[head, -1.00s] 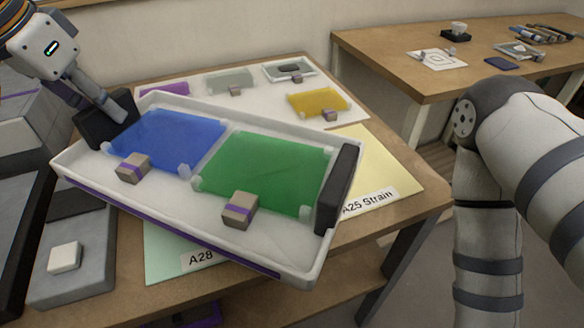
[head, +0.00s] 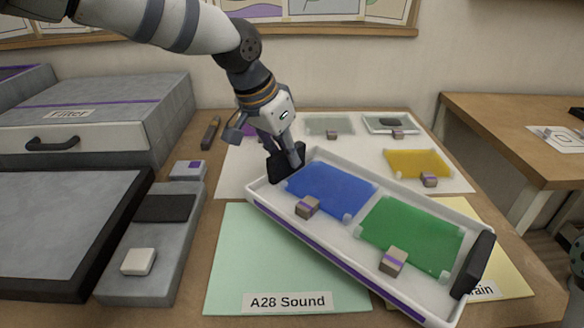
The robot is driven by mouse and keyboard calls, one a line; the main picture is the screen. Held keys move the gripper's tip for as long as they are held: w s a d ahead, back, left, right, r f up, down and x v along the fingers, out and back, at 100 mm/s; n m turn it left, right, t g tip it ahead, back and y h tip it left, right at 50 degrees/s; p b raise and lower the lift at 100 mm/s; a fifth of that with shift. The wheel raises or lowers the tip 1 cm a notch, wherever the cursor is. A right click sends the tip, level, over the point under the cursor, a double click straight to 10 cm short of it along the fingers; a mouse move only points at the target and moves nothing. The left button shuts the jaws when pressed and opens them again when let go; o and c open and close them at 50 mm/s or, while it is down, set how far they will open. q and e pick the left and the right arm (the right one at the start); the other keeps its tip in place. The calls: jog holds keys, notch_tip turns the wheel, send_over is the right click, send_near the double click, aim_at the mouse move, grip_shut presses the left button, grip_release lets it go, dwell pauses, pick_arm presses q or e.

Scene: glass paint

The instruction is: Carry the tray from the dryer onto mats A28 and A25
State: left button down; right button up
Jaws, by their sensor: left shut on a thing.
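The white tray (head: 345,248) holds a blue glass sheet (head: 330,190) and a green glass sheet (head: 412,233), with small purple-banded blocks beside them. My left gripper (head: 287,163) is shut on the tray's dark handle at its far left end. The other dark handle (head: 474,265) at the right end is free. The tray lies slantwise over both mats; I cannot tell whether it touches them. The green mat A28 (head: 250,255) shows at left with its label. The yellow mat (head: 508,262) is mostly covered; its label is partly hidden.
A white sheet (head: 245,180) with yellow, grey and purple glass pieces lies behind the tray. A grey slab with a white button (head: 138,262) is beside mat A28. Another table (head: 500,125) stands at right.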

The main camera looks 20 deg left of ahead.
aim_at(292, 172)
pick_arm(q)
jog(key=shift+w+d+f, duration=0.2)
jog(key=shift+d, duration=0.05)
notch_tip(292, 172, down, 3)
jog(key=shift+w+d+r, duration=0.1)
jog(key=shift+f, duration=0.2)
jog(key=shift+f, duration=0.25)
jog(key=c, duration=1.5)
grip_release()
jog(key=shift+f, duration=0.1)
